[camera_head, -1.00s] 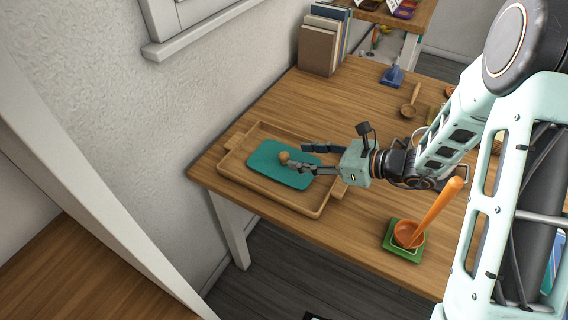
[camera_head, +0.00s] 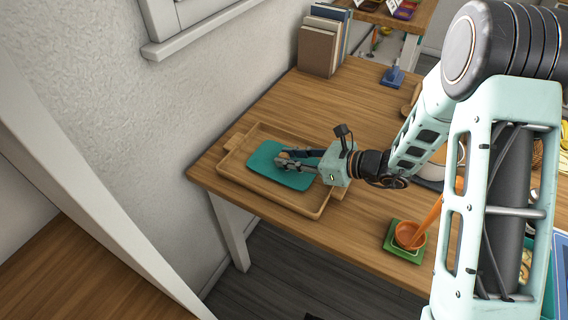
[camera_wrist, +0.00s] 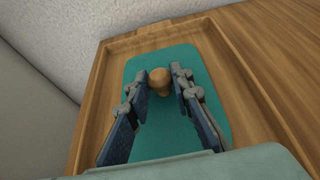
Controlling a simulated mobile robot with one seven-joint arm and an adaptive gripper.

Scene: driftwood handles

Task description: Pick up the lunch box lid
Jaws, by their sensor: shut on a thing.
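The lunch box lid (camera_head: 264,172) is a flat teal slab with rounded corners and a round wooden knob. It lies in a wooden tray (camera_head: 316,203) near the table's left end. The lid also shows in the wrist view (camera_wrist: 205,122), with its knob (camera_wrist: 159,80) between the fingertips. My gripper (camera_head: 283,158) reaches in from the right, low over the lid, and is shut on the knob. In the wrist view my gripper (camera_wrist: 160,82) has one finger on each side of the knob. The fingers partly hide the knob in the head view. The lid appears flat in the tray.
Upright books (camera_head: 322,42) stand at the table's back by the wall. A blue object (camera_head: 392,76) lies at the back right. An orange cup (camera_head: 409,235) with a long orange handle stands on a green square (camera_head: 396,250) near the front edge. The table between tray and books is clear.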

